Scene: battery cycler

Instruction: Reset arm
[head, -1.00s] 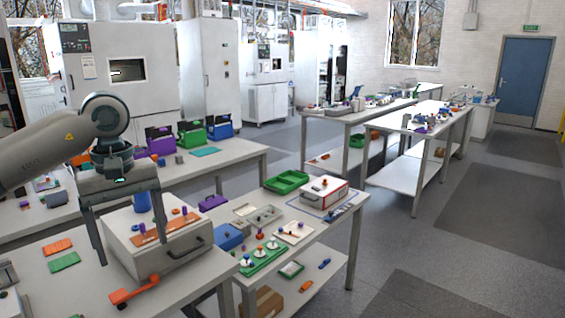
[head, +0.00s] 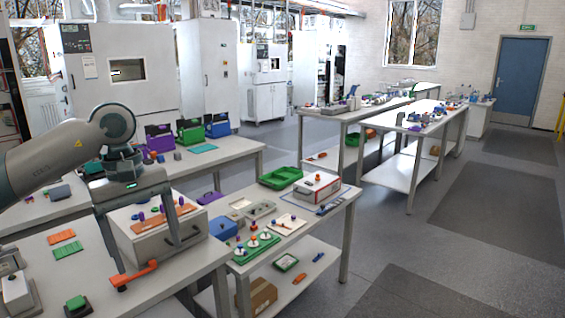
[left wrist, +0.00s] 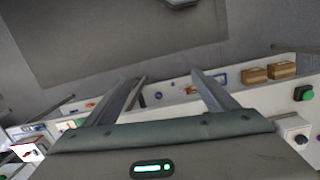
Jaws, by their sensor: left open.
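My left gripper (head: 148,258) hangs from the arm at the left of the head view, fingers pointing down, wide apart and empty. In the picture its fingers overlap the white box with a handle (head: 143,250) on the near bench; I cannot tell the gap between them. In the left wrist view the two fingers (left wrist: 165,76) also stand apart with nothing between them. My right gripper is not in view.
The near bench (head: 70,275) bears an orange lever (head: 133,276) and a green block (head: 76,302). A green tray (head: 280,177) and a red-and-white box (head: 317,187) stand on the adjoining bench. Open floor (head: 460,260) lies at the right.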

